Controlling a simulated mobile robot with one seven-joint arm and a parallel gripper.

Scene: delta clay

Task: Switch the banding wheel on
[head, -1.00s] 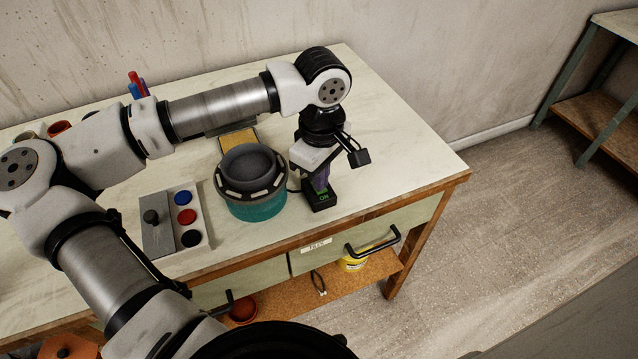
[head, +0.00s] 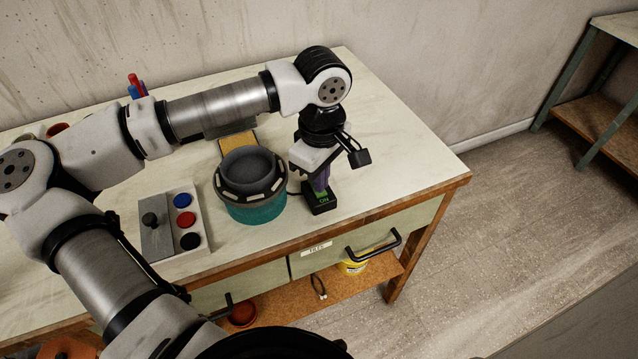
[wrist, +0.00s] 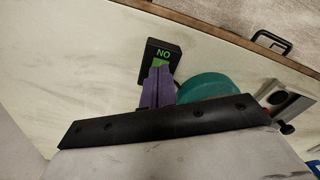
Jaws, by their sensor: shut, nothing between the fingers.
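The banding wheel (head: 258,210) stands on the table, with a teal base and a dark round top holding a grey bowl shape.
A grey tray (head: 160,232) with a knob and blue, red and black round pieces lies left of the wheel. A yellow block (head: 238,138) is behind it. Drawers with black handles (head: 374,246) are below the table's front edge. The table's right end is clear.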

